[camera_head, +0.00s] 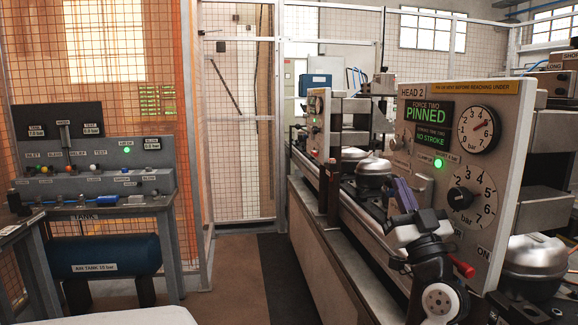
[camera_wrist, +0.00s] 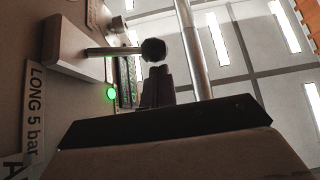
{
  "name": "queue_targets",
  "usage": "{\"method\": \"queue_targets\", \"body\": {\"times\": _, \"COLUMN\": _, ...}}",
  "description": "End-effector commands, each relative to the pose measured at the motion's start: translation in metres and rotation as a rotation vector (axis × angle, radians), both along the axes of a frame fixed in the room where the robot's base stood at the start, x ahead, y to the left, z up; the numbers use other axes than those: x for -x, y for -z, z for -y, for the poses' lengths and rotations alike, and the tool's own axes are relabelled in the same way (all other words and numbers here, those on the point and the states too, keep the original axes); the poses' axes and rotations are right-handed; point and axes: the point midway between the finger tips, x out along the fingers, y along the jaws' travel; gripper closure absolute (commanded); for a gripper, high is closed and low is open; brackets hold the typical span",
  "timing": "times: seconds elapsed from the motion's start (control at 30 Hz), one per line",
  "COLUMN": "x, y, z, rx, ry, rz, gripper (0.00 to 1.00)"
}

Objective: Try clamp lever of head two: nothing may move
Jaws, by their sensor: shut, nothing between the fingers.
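The head two panel (camera_head: 450,130) stands at the right in the head view. Its display (camera_head: 424,115) reads FORCE TWO PINNED and NO STROKE, and a green lamp (camera_head: 438,163) is lit below it. In the wrist view a lever with a metal rod and dark ball knob (camera_wrist: 153,49) sticks out from a pale block (camera_wrist: 80,40), likely the clamp lever. My gripper (camera_wrist: 160,70) is shut and empty, its fingertips close to the ball knob; I cannot tell whether they touch. In the head view my gripper (camera_head: 403,190) is in front of the panel's left part.
The panel carries a pressure gauge (camera_head: 479,130) and a black dial knob (camera_head: 460,198). A red-ended handle (camera_head: 462,267) sits near my wrist. Domed metal compressors (camera_head: 374,172) stand along the bench. A valve console (camera_head: 95,180) is at left; the floor (camera_head: 235,270) between is clear.

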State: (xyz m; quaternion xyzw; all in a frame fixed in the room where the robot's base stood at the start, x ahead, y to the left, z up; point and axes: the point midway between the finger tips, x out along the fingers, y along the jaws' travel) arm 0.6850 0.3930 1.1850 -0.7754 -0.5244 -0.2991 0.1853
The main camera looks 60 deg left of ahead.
Motion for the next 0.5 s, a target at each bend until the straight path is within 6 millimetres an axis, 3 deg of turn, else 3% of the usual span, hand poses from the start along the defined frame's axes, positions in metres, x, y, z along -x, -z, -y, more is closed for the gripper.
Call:
{"method": "queue_targets", "body": {"times": 0.03, "x": 0.0, "y": -0.007, "z": -0.001, "rx": -0.002, "ry": -0.003, "rz": -0.014, "gripper": 1.0}}
{"method": "queue_targets", "body": {"times": 0.5, "x": -0.003, "y": -0.018, "z": 0.0, "rx": -0.054, "ry": -0.003, "rz": -0.142, "gripper": 1.0}}
